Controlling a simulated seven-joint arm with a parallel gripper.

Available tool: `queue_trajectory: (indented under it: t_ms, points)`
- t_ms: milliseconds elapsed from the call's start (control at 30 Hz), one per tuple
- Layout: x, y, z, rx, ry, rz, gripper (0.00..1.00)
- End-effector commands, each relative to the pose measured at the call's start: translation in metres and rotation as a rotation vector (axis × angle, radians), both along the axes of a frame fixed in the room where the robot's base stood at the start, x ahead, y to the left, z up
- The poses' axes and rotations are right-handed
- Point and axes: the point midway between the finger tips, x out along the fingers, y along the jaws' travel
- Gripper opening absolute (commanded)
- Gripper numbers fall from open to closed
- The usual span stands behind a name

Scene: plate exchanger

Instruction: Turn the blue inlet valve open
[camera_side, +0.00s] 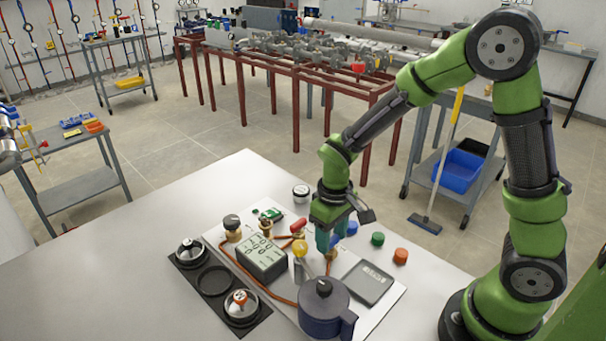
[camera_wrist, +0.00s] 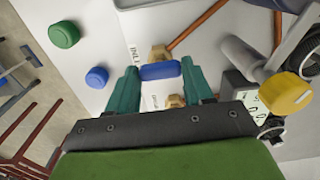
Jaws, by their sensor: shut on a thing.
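The blue inlet valve handle (camera_wrist: 160,71) is a short blue bar above brass fittings in the wrist view, by a printed label on the white board. My gripper (camera_wrist: 160,67) has its two teal fingers at the two ends of this handle, shut on it. The handle lies crosswise between the fingers. In the side view my gripper (camera_side: 325,244) points down at the board's right part, and its fingers largely hide the valve.
The white board (camera_side: 391,297) carries copper pipes, a display box (camera_side: 262,257), a yellow knob (camera_side: 299,247), a red handle (camera_side: 298,225) and a dark-blue pot (camera_side: 323,306). Blue (camera_wrist: 97,77), green (camera_side: 377,239) and orange (camera_side: 400,256) caps stand nearby. The table's left is clear.

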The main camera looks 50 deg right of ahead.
Motion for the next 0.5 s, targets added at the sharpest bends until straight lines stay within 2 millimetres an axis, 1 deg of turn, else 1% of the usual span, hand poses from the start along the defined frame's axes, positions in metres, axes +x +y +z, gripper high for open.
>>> queue_trajectory:
  t_ms: [167, 200, 333, 500]
  points:
    - [0.0000, -0.0001, 0.0009, -0.001, -0.001, 0.003, 0.21]
    - [0.0000, -0.0001, 0.0009, -0.001, -0.001, 0.003, 0.57]
    - [0.0000, -0.0001, 0.0006, -0.001, -0.001, 0.002, 0.77]
    - [0.0000, 0.0000, 0.0003, -0.001, 0.000, 0.001, 0.77]
